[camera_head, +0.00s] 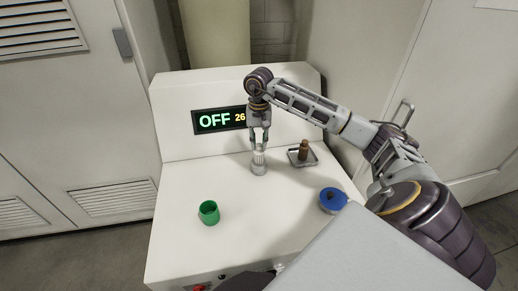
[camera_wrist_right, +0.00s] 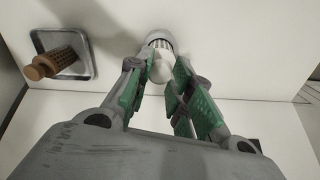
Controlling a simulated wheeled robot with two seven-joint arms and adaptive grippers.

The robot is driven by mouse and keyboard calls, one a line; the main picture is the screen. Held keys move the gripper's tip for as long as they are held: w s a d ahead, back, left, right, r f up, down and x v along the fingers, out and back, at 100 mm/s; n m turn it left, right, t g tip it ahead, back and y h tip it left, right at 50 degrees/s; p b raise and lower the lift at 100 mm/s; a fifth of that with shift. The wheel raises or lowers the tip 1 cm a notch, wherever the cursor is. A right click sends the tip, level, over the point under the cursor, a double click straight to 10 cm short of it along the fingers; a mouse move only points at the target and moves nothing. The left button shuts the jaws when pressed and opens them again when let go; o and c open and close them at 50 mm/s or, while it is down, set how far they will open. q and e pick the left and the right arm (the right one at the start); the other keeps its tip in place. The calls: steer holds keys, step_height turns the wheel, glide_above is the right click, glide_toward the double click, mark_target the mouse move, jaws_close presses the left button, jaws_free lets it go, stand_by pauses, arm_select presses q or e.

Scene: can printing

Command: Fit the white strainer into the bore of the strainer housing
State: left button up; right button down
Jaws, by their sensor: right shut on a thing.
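My right gripper (camera_head: 260,138) points straight down over the worktop and is shut on the white strainer (camera_head: 259,151). In the right wrist view the gripper (camera_wrist_right: 170,98) holds the strainer (camera_wrist_right: 161,66) by its near end, between the green finger pads. The strainer housing (camera_head: 258,168) is a short grey-white cylinder directly under the strainer; its rim (camera_wrist_right: 159,38) shows beyond the strainer in the wrist view. The strainer is upright and in line with the housing. How deep it sits in the bore is hidden. My left gripper does not show.
A display panel (camera_head: 219,120) reading OFF is behind.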

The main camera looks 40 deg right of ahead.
mark_target(259, 145)
steer(key=shift+f+p, duration=0.3)
steer(key=shift+f, duration=1.55)
steer(key=shift+f, duration=0.15)
steer(key=c, duration=1.3)
jaws_free()
steer(key=shift+o, duration=0.2)
steer(key=shift+r, duration=0.2)
steer(key=shift+r+b, duration=0.45)
steer(key=shift+r, duration=1.7)
step_height(259, 145, up, 8)
steer(key=shift+f+b, duration=0.2)
steer(key=shift+b, duration=0.25)
